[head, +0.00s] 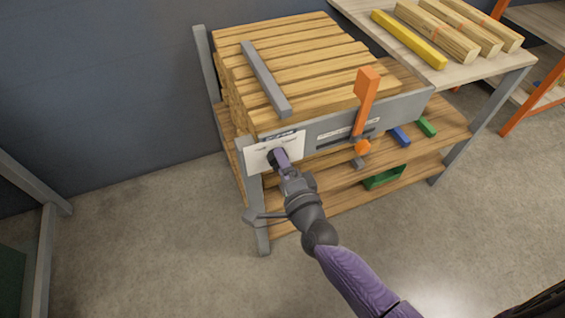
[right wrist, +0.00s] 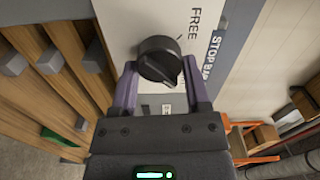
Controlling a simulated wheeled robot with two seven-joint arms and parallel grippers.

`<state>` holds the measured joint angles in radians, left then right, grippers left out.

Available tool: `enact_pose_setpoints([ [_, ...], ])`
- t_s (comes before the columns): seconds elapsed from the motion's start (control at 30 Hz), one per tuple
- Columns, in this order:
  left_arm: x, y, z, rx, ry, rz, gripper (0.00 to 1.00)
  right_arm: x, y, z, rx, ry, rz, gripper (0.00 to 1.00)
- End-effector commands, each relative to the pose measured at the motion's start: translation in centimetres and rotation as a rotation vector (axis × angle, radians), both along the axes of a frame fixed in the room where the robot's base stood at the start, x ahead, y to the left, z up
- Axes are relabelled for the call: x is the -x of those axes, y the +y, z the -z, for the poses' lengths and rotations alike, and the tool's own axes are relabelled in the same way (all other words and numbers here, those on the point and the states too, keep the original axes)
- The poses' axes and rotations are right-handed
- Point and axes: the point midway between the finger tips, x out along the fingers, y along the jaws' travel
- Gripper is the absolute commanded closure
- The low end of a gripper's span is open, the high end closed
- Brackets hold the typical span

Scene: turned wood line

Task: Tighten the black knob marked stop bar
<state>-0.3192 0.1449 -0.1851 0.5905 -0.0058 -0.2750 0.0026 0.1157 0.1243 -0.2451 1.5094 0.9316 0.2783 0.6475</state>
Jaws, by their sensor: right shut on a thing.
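The black knob (right wrist: 160,60) sits on a white plate (right wrist: 128,22) that reads FREE, beside a blue label reading STOP BA, its end cut off. In the head view the plate (head: 290,145) is at the left end of the grey front rail, and the dark knob (head: 272,157) is partly hidden by my gripper. My right gripper (head: 281,158) is shut on the knob, with one purple finger on each side in the right wrist view (right wrist: 160,80). The lower lettering on the plate is mostly hidden. My left gripper is not in view.
Wooden boards (head: 290,50) are stacked behind the rail (head: 400,108), with a grey bar (head: 265,78) across them. An orange lever (head: 366,95) stands right of the plate. Blue (head: 400,136) and green (head: 427,127) blocks lie on the shelf.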

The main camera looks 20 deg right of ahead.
Motion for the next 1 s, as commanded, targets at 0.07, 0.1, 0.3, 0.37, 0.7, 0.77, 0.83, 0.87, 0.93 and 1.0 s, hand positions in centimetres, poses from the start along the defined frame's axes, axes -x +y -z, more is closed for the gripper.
enact_pose_setpoints([
  [0.07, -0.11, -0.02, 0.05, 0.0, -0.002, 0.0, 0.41, 0.03, -0.01, 0.09, -0.007, 0.002, 0.0, 0.99],
  [0.1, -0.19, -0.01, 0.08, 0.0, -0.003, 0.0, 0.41, 0.03, -0.01, 0.08, -0.01, 0.002, 0.0, 0.99],
  [0.3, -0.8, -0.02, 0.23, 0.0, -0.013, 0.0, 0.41, 0.03, -0.01, 0.08, -0.013, 0.002, 0.0, 0.99],
  [0.37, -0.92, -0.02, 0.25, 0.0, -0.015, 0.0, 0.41, 0.03, -0.01, 0.09, -0.013, 0.002, 0.0, 0.99],
  [0.7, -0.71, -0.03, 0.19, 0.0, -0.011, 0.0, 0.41, 0.02, 0.0, 0.05, -0.012, 0.001, 0.0, 0.04],
  [0.77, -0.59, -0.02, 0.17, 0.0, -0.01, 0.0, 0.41, 0.02, -0.01, 0.04, -0.012, 0.001, 0.0, 0.04],
  [0.83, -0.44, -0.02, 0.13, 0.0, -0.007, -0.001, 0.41, 0.01, 0.0, 0.03, -0.012, 0.001, 0.0, 0.04],
  [0.87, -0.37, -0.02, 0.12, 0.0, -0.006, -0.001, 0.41, 0.01, 0.0, 0.03, -0.012, 0.001, 0.0, 0.04],
  [0.93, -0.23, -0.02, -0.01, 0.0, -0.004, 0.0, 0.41, 0.17, -0.01, 0.0, -0.011, 0.001, 0.0, 0.04],
  [1.0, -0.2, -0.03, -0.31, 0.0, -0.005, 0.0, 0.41, 0.83, -0.06, -0.12, -0.011, 0.0, 0.001, 0.04],
])
